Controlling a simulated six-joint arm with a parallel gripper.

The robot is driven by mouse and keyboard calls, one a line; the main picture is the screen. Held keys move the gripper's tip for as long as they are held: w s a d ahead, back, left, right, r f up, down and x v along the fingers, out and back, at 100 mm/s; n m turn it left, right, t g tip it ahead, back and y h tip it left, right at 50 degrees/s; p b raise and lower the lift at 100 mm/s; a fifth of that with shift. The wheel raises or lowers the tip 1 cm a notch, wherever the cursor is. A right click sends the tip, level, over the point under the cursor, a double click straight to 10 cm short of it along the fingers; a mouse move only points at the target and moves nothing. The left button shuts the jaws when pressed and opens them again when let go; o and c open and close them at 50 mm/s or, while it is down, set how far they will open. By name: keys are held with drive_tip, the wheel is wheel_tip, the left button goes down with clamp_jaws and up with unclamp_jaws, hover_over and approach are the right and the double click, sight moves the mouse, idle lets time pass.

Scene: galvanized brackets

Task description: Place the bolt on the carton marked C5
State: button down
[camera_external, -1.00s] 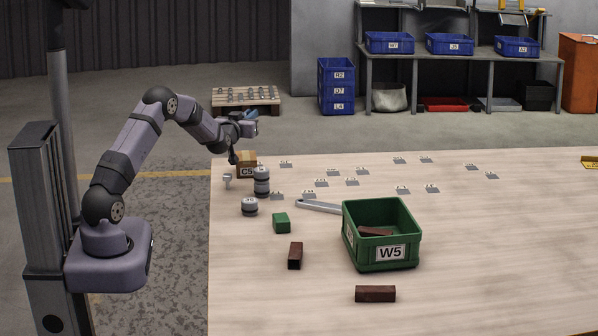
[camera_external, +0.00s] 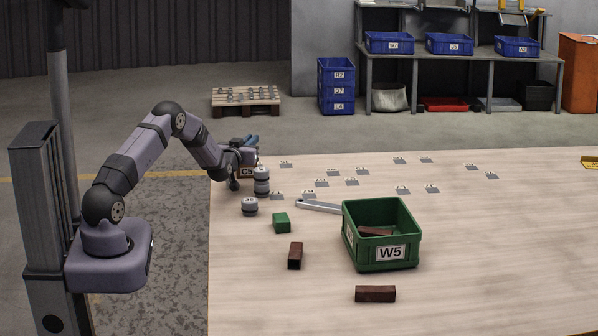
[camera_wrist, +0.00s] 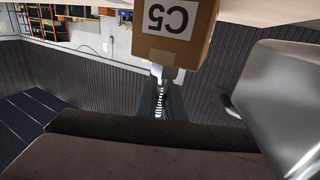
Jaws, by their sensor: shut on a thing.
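The carton marked C5 (camera_external: 246,172) is a small brown box near the table's left edge, partly hidden behind my wrist. It also shows upside down at the top of the wrist view (camera_wrist: 176,32). In the wrist view, my gripper (camera_wrist: 161,98) is shut on the bolt (camera_wrist: 160,104), whose silver thread shows between the dark fingers. The bolt's pale head (camera_wrist: 168,73) appears just beside the carton's edge. I cannot tell whether the bolt still touches the table.
A metal cylinder (camera_external: 261,182) stands close right of the carton, with a shorter one (camera_external: 250,207) in front. A wrench (camera_external: 318,206), green block (camera_external: 281,223), brown bars (camera_external: 295,256) and green bin W5 (camera_external: 380,262) lie further right. Several small labelled plates are behind.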

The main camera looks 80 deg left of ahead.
drive_tip(key=c, duration=1.9)
unclamp_jaws()
drive_tip(key=shift+f, duration=0.1)
drive_tip(key=shift+o, duration=0.2)
drive_tip(key=shift+r, duration=0.2)
drive_tip(key=v, duration=1.2)
